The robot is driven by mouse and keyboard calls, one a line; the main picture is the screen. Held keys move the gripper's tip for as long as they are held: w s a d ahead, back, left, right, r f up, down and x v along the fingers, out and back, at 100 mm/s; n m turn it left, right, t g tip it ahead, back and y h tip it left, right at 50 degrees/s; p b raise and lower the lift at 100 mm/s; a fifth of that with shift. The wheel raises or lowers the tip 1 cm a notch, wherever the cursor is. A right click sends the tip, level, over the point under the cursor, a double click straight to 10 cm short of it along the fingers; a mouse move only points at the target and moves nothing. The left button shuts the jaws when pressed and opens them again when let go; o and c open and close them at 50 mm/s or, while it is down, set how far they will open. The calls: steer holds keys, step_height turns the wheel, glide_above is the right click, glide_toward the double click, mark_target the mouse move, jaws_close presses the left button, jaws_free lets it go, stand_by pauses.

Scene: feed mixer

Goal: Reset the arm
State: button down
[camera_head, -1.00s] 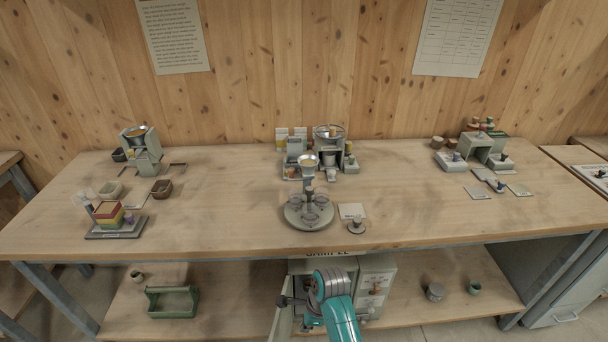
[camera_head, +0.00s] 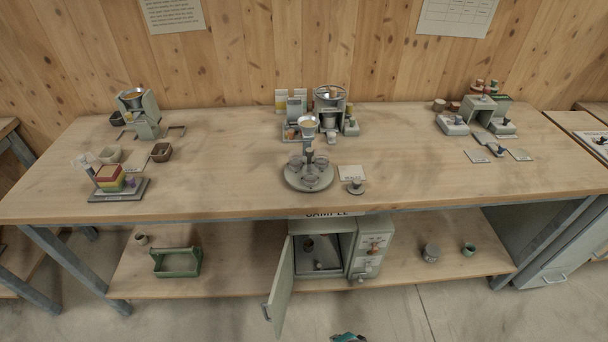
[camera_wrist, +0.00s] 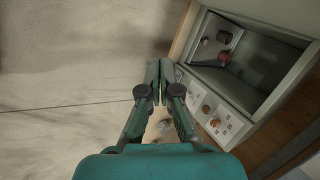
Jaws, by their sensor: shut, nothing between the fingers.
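My gripper (camera_wrist: 158,98) is in the wrist view with its two fingers together and nothing between them. It is in free air above the floor, beside the grey sample cabinet (camera_wrist: 253,70), not touching it. In the head view only a small teal piece of my arm (camera_head: 348,337) shows at the bottom edge, and the fingers are out of that picture. The cabinet (camera_head: 366,240) stands on the lower shelf with its door (camera_head: 282,285) swung open to the left. Small dark and reddish items lie inside it.
The bench top (camera_head: 230,190) bears several small machines and a round stand (camera_head: 308,177). The open door juts out over the floor (camera_head: 400,315), which is clear.

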steer(key=s+d+r+n+t+h, duration=0.1)
steer(key=s+d+r+n+t, duration=0.2)
steer(key=s, duration=0.5)
steer(key=s+d+r+n+t, duration=0.25)
steer(key=s+d+r, duration=0.2)
steer(key=s, duration=0.35)
steer(key=s+d+r+n+t, duration=0.1)
steer(key=s+r, duration=0.4)
steer(key=r, duration=0.5)
steer(key=s+r+n+t+h, duration=0.1)
steer(key=s+r+n+t, duration=0.2)
steer(key=s+r+n, duration=0.3)
step_height(320, 180, up, 5)
steer(key=shift+s+d+f+h, duration=0.1)
steer(key=shift+s+d+h, duration=0.05)
steer(key=shift+d+h, duration=0.2)
